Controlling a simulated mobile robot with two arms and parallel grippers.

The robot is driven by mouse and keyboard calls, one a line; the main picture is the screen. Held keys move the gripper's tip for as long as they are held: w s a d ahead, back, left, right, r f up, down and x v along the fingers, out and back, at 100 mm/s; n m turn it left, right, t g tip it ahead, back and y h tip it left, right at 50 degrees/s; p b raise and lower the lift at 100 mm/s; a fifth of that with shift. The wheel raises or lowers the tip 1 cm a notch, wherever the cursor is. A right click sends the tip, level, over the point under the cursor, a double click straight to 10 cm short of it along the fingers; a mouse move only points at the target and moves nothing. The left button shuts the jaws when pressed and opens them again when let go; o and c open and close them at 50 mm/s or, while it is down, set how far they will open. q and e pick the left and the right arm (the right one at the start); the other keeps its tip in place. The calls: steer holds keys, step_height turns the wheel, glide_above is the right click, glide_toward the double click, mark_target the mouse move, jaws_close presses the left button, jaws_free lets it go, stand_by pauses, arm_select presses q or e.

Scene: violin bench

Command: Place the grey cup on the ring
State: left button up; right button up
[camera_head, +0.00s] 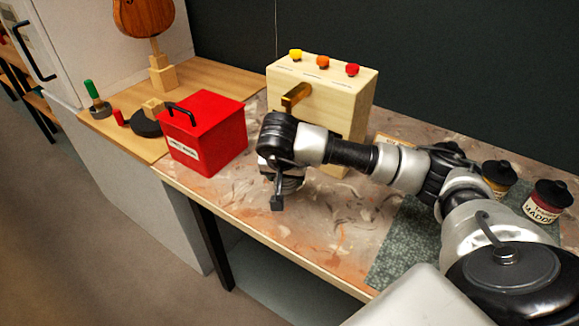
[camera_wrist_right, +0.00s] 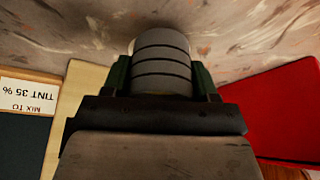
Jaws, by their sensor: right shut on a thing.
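My right gripper (camera_wrist_right: 160,85) is shut on the grey cup (camera_wrist_right: 162,60), a grey cylinder with dark bands that shows between the two fingers in the right wrist view. In the head view my right gripper (camera_head: 279,194) is over the marbled bench top, between the red box and the wooden dispenser, and my wrist mostly hides the cup. I cannot make out the ring for certain in either view. My left gripper is not in view.
The red box (camera_head: 205,138) with a black handle stands left of my gripper. The wooden dispenser (camera_head: 345,95) with coloured knobs and a brass spout (camera_head: 296,95) stands behind my arm. Paint jars (camera_head: 547,200) stand at right. The bench front (camera_head: 300,235) is clear.

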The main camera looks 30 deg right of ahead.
steer(key=w+d, duration=0.3)
steer(key=shift+s+a+f, duration=0.15)
steer(key=shift+f, duration=0.5)
steer(key=shift+f, duration=0.2)
steer(key=o, duration=1)
steer(key=shift+r, duration=0.1)
